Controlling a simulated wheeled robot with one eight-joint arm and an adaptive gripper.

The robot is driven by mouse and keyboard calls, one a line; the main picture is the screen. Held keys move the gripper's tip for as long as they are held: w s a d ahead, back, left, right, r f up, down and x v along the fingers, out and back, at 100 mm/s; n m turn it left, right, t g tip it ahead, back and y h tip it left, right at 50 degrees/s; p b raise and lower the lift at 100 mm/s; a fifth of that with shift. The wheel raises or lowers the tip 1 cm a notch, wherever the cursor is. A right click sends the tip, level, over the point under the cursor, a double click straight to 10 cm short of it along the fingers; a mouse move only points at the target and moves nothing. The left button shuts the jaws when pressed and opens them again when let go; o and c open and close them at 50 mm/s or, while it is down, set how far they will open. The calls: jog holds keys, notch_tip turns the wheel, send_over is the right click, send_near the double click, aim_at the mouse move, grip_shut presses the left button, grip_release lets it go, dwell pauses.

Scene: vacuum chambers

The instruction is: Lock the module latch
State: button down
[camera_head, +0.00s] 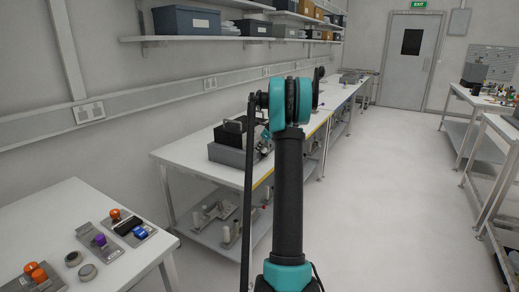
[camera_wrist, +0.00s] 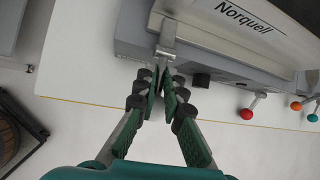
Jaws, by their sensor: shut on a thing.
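The module is a grey unit marked "Norquell" (camera_wrist: 245,18); it also shows in the head view on the white bench (camera_head: 228,152), left of my arm. A pale metal latch (camera_wrist: 167,34) sticks out from the module's front edge in the wrist view. My gripper (camera_wrist: 163,74) is shut on the latch's lower end, its green-padded fingers almost together. The fingertips hide the part of the latch between them. In the head view my arm hides most of the gripper.
Levers with red (camera_wrist: 246,114), orange (camera_wrist: 296,106) and teal (camera_wrist: 312,117) knobs stand right of my gripper. A small black block (camera_wrist: 201,80) sits close to the fingers. A nearer table (camera_head: 60,225) holds several coloured-knob fixtures. The floor at right (camera_head: 400,200) is clear.

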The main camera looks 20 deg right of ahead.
dwell(0.3)
jog(key=c, duration=1.6)
grip_release()
jog(key=v, duration=1.2)
jog(key=shift+f, duration=0.1)
